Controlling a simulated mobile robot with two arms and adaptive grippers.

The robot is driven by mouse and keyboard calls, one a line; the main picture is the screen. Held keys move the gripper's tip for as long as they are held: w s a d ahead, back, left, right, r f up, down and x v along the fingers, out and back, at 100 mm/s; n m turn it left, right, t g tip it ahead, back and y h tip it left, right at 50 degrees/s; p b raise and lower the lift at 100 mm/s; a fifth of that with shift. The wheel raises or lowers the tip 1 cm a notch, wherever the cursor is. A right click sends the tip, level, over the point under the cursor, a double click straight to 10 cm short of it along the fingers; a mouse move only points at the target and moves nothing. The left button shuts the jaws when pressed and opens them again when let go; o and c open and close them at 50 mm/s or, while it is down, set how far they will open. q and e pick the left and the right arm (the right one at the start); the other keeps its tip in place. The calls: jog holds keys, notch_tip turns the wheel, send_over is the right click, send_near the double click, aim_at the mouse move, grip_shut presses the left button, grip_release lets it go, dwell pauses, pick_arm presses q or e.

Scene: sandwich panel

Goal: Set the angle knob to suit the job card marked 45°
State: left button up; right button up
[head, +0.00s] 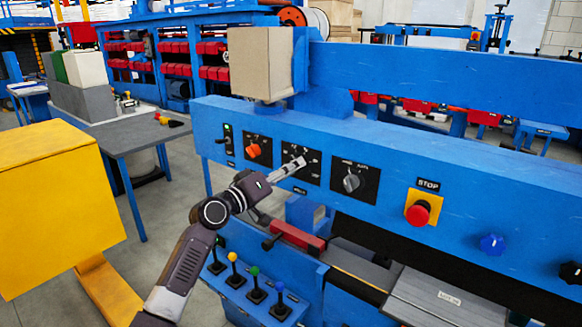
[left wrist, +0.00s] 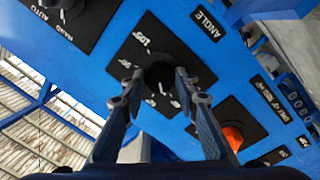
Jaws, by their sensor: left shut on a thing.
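The angle knob (left wrist: 160,72) is a dark round knob on a black dial plate (left wrist: 143,43) with white marks, beside the label ANGLE in the left wrist view. My left gripper (left wrist: 158,84) is shut on it, one finger on each side. In the head view my left gripper (head: 299,163) reaches the dial plate (head: 313,154) on the blue panel and covers most of the knob. I cannot tell which mark the knob points at. I cannot make out a job card marked 45°. My right gripper is not in view.
An orange knob (head: 253,150) sits left of the dial and a grey HAND/AUTO selector (head: 351,183) right of it. A red stop button (head: 421,211) and a blue knob (head: 492,243) are further right. Several levers (head: 255,289) stand below. A yellow box (head: 55,205) is at left.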

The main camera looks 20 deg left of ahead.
pick_arm(q)
jog(key=shift+n+p, duration=0.4)
jog(key=shift+n, duration=0.9)
jog(key=o, duration=1.1)
jog(key=shift+o, duration=0.2)
jog(key=v, duration=1.2)
jog(key=shift+f, duration=0.2)
